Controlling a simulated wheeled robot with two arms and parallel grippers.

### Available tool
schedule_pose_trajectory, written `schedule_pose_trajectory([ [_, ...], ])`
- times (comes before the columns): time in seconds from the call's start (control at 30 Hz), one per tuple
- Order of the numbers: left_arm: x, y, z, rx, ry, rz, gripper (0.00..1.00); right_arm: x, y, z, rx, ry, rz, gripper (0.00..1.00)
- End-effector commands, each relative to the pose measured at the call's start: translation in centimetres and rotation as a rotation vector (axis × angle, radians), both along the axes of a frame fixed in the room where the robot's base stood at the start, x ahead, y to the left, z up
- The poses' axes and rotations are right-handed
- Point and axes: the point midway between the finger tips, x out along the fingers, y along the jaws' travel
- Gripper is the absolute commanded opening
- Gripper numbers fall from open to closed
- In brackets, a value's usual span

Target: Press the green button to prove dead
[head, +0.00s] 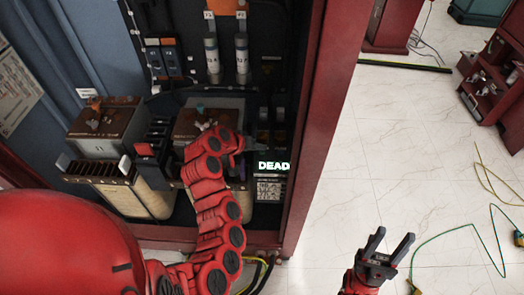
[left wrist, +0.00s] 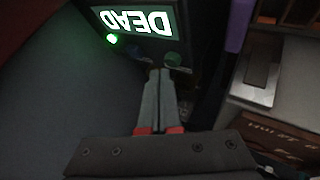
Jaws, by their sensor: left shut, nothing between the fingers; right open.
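A panel display reading DEAD in lit letters (head: 273,166) is inside the open cabinet, and it shows upside down in the left wrist view (left wrist: 140,20). A small round green light (left wrist: 112,38) glows beside it. A dim, dark greenish round button (left wrist: 173,60) lies just beyond the fingertips of my left gripper (left wrist: 158,74). I cannot tell whether they touch it. My right gripper (head: 386,243) is open and empty, outside the cabinet above the floor.
The cabinet's red frame edge (head: 318,130) stands right of my left arm. Brown-topped transformer units (head: 103,118) and upright fuses (head: 212,60) crowd the cabinet. Cables (head: 460,232) lie on the white tiled floor. A red cabinet (head: 497,80) stands at the far right.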

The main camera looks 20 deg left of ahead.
Motion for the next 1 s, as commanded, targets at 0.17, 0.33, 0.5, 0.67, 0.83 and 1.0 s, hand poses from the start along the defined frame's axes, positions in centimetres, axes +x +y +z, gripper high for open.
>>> schedule_pose_trajectory([
  [0.17, 0.0, 0.0, 0.5, 0.001, 0.0, -0.001, 0.0, 0.0, 0.0, 0.2, 0.0, 0.0, 0.0, 0.5],
  [0.33, 0.0, 0.0, 0.5, 0.001, 0.0, -0.001, 0.0, 0.0, 0.0, 0.1, 0.0, 0.0, 0.0, 0.5],
  [0.5, 0.0, 0.0, 1.0, 0.001, -0.001, 0.0, 0.0, 0.0, 0.0, 0.4, 0.0, 0.0, 0.0, 0.5],
  [0.67, 0.1, 0.0, 2.5, 0.001, -0.003, 0.0, 0.0, 0.0, 0.0, 1.0, 0.0, 0.0, 0.0, 0.5],
  [0.83, 0.1, 0.1, 4.2, 0.002, -0.006, 0.001, 0.0, 0.0, 0.0, 1.6, 0.0, 0.0, 0.0, 0.5],
  [1.0, 0.1, 0.0, 5.5, 0.0, -0.003, -0.001, 0.0, 0.0, 0.0, 2.0, 0.0, 0.0, 0.0, 0.5],
])
